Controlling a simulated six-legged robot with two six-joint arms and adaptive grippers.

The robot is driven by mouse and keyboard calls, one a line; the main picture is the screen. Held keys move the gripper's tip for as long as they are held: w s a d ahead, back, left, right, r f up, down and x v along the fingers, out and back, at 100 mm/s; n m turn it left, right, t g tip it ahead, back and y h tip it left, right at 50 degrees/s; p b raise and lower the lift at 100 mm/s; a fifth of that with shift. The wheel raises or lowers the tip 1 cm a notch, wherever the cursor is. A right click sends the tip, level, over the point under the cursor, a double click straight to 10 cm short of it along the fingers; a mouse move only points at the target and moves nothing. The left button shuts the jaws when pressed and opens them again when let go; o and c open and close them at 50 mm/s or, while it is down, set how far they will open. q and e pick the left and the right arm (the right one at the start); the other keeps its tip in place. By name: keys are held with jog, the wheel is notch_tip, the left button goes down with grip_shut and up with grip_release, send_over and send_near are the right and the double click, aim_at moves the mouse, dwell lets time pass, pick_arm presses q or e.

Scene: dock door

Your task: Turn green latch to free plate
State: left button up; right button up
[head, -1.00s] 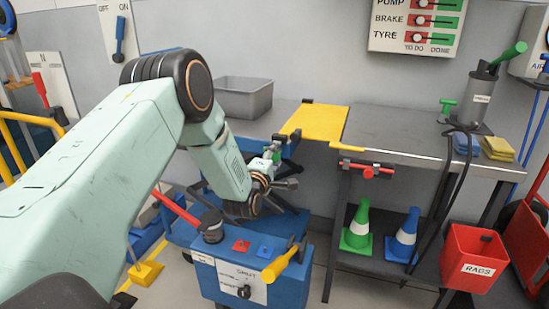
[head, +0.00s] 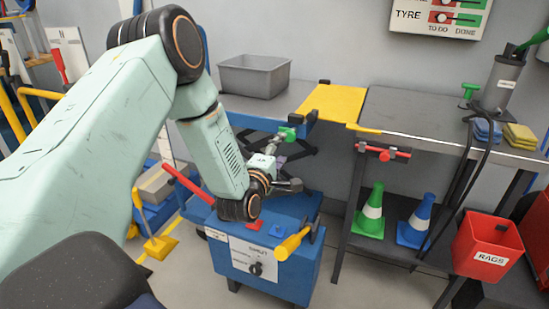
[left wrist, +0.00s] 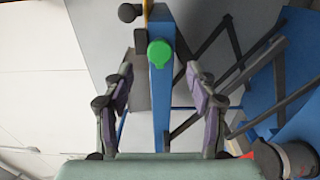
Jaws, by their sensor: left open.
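The green latch (head: 287,133) sits on the front of the blue lift-table frame, below the left end of the yellow plate (head: 335,104). The plate bridges from the lift table to the grey bench. In the left wrist view the latch (left wrist: 160,53) shows as a round green knob on a blue bar. My left gripper (head: 284,168) is in front of and below the latch. Its fingers (left wrist: 159,82) are spread and empty, one on each side of the bar, with the latch beyond their tips and apparently untouched. My right gripper is not in view.
A blue cart (head: 290,268) with a red lever and yellow handle stands under my left arm. A grey bin (head: 254,76) is on the lift table. The bench (head: 420,118) has a red-handled clamp (head: 385,152) at its front edge. Cones stand on its lower shelf.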

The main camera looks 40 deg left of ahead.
pick_arm(q)
jog(key=shift+v, duration=1.85)
